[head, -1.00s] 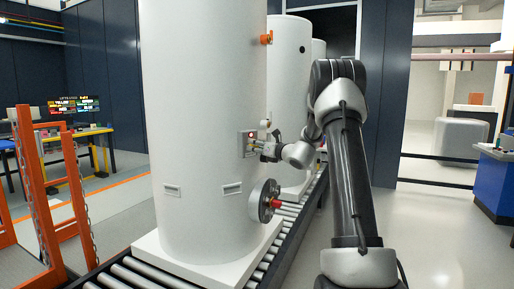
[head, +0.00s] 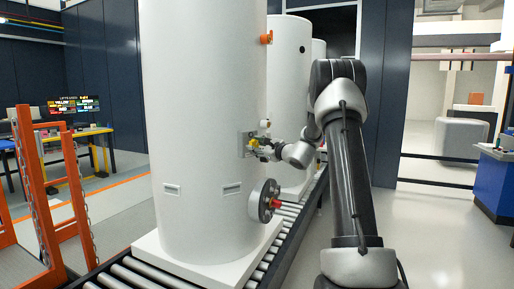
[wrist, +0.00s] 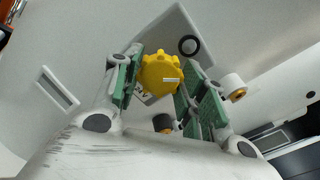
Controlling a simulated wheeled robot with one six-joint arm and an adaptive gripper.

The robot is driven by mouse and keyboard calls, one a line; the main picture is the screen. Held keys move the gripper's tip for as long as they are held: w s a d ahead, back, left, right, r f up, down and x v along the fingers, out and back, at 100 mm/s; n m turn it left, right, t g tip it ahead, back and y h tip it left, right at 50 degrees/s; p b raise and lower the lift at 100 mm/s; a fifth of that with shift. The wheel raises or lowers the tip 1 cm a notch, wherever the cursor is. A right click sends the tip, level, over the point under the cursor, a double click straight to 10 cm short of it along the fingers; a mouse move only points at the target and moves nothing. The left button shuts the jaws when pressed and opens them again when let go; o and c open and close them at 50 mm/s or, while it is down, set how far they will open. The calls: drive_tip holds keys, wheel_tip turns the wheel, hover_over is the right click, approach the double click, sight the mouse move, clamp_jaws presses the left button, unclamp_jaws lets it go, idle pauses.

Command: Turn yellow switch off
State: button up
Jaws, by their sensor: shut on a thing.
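The yellow switch (wrist: 160,73) is a round knob with a scalloped edge and a white mark line, on a pale plate (wrist: 188,20) on the white tank (head: 200,130). In the wrist view my gripper (wrist: 158,82) has its green-padded fingers on either side of the knob, shut on it. The white mark line lies roughly level in that view. In the head view my gripper (head: 262,149) is at the plate on the tank's right side, with a small yellow patch at its tip. Part of the label below the knob is hidden.
The tank stands on a roller conveyor (head: 125,275). An orange frame with chains (head: 40,190) stands at the left. Open floor lies at the right.

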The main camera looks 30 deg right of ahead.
drive_tip(key=n, duration=0.4)
drive_tip(key=shift+f+n, duration=0.1)
drive_tip(key=shift+n, duration=1.8)
drive_tip(key=o, duration=1)
drive_tip(key=shift+o, duration=0.2)
drive_tip(key=shift+s, duration=0.1)
drive_tip(key=v, duration=1.2)
